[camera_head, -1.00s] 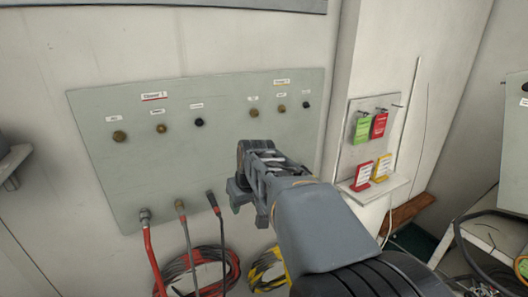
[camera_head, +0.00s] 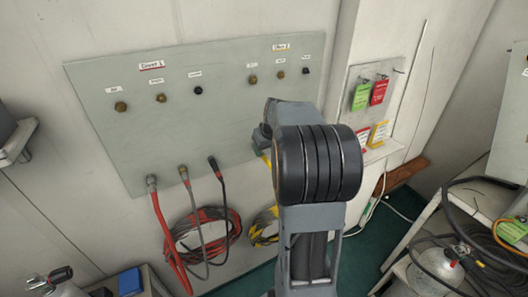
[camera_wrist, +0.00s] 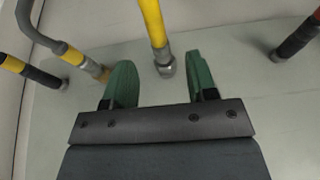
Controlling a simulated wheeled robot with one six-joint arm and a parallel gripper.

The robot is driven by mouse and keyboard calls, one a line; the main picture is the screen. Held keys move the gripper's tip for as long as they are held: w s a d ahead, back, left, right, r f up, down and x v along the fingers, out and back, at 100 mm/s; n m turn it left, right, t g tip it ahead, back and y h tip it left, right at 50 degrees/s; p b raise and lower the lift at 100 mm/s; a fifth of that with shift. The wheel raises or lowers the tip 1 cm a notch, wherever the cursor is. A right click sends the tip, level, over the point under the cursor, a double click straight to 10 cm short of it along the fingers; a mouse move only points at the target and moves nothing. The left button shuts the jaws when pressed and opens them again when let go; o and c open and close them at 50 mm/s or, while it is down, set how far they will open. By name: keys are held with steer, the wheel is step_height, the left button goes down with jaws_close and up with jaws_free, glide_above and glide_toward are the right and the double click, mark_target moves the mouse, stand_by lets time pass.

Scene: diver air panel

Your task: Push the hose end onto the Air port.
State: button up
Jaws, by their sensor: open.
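In the wrist view, my gripper (camera_wrist: 162,80) is open, its two green fingers apart. A yellow hose end (camera_wrist: 166,66) with a metal fitting lies between the fingertips, with gaps on both sides. In the head view, my arm hides most of the gripper and that hose end; some yellow hose (camera_head: 266,160) shows beside it. The pale panel (camera_head: 150,140) has Diver 1 ports at left and Diver 2 ports at upper right. The leftmost brass ports are the Diver 1 one (camera_head: 121,106) and the Diver 2 one (camera_head: 252,79). Their small labels are hard to read.
Red (camera_head: 152,183), grey (camera_head: 184,174) and black (camera_head: 213,163) hose ends line the panel's lower left. In the wrist view, a grey yellow-banded hose (camera_wrist: 75,57) is close left of the fingers. Tags (camera_head: 379,92) hang right. A cluttered bench (camera_head: 440,225) stands far right.

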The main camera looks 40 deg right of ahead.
mark_target(263, 154)
steer(key=shift+x, duration=1.95)
jaws_close()
